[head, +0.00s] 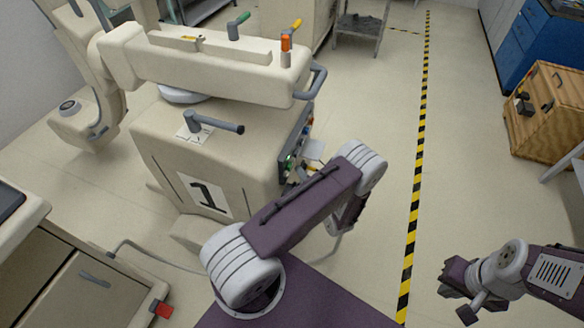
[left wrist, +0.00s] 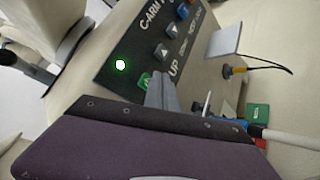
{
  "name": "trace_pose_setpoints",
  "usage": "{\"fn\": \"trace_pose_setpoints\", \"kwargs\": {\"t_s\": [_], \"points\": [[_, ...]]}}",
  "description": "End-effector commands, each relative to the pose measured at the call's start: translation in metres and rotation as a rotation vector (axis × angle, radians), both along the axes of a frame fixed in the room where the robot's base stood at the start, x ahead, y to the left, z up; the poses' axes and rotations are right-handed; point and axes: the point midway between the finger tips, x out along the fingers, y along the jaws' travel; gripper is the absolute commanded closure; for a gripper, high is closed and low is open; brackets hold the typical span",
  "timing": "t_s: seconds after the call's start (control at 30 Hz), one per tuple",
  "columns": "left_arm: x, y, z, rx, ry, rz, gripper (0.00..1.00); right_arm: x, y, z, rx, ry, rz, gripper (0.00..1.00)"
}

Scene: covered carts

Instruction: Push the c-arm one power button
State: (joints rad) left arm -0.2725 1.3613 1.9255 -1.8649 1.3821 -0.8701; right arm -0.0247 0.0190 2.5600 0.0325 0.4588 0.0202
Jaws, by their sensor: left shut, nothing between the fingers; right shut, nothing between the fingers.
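The c-arm one body (head: 160,155) is a cream cabinet with a large black "1" on its front, left of centre in the head view. Its dark control panel (head: 290,157) is on the right side, seen edge-on. In the left wrist view, the panel (left wrist: 115,77) reads "C-ARM" and has a glowing green light (left wrist: 121,65). The green power button (left wrist: 145,82) is just below right of the light. My left gripper (left wrist: 160,92) is shut, its grey tip right beside the button; I cannot tell whether they touch. My right gripper (head: 458,292) is shut and empty, over the floor.
Arrow buttons (left wrist: 166,52) and a blue button (left wrist: 183,11) are higher on the panel. A grey plate (left wrist: 226,39) and a yellow cable plug (left wrist: 232,70) stick out nearby. A wooden crate (head: 545,140) stands at right. Floor around the striped tape (head: 416,190) is clear.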

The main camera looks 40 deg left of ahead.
Motion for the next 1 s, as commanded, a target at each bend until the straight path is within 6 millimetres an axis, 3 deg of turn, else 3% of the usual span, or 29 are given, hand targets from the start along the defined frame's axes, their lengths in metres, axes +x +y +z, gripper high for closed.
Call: {"fn": "trace_pose_setpoints", "kwargs": {"t_s": [0.27,0.7,1.0], "points": [[0.002,-0.005,0.000,0.000,-0.001,-0.003,1.00,0.000,0.000,-0.002,0.000,0.000,0.000,1.00],[0.014,-0.055,-0.001,0.000,-0.001,-0.003,1.00,0.000,0.000,-0.013,0.000,0.000,0.000,1.00],[0.014,-0.059,0.000,0.001,0.000,-0.001,1.00,0.000,0.000,-0.013,0.000,0.000,0.000,1.00]]}}
